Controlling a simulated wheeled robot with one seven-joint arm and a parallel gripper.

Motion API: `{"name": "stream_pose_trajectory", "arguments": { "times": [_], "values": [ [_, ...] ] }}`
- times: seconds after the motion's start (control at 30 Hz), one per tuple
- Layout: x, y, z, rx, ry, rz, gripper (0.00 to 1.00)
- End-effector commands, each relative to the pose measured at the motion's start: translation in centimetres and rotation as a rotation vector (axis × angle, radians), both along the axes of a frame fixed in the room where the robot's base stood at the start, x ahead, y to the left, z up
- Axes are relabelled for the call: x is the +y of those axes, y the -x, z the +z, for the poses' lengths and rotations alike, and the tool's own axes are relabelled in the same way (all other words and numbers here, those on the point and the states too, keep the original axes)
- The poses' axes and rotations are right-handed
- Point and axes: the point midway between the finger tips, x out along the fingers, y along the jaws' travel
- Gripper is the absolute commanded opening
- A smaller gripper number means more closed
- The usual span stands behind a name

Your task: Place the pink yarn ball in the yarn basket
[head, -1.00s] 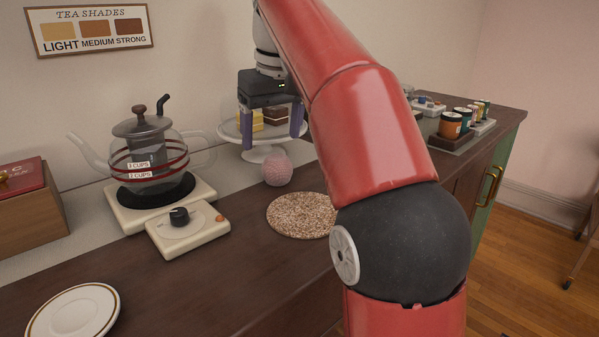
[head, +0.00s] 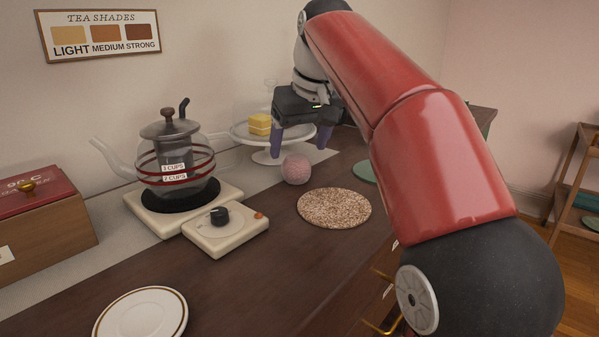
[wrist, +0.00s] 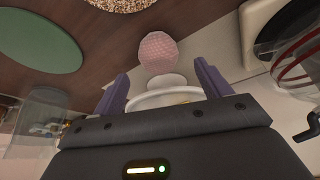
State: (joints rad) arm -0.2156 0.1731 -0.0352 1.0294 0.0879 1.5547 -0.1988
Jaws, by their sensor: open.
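The pink yarn ball (head: 296,169) rests on the dark wooden counter, in front of the white cake stand (head: 262,133). The ball also shows in the wrist view (wrist: 158,52), beyond and between the fingertips. My gripper (head: 300,142) is open and empty, with its purple fingers pointing down just above and behind the ball. It also shows in the wrist view (wrist: 161,84), with a gap between the fingers and the ball apart from them. I see no yarn basket in either view.
A speckled round mat (head: 335,208) lies right of the ball, and a green disc (head: 366,171) lies beyond it. A glass kettle (head: 174,160) stands on a cream base at left, near a small dial box (head: 225,230). A plate (head: 142,316) lies at the front.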

Motion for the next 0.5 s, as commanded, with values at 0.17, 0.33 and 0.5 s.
{"name": "stream_pose_trajectory", "arguments": {
  "times": [0.17, 0.33, 0.5],
  "values": [
    [0.1, -0.3, -2.8, 0.002, 0.001, 0.0, 0.76],
    [0.3, -1.0, -4.8, 0.002, 0.001, 0.0, 0.76],
    [0.4, -1.2, -5.3, -0.001, 0.0, 0.0, 0.76]
  ]
}}
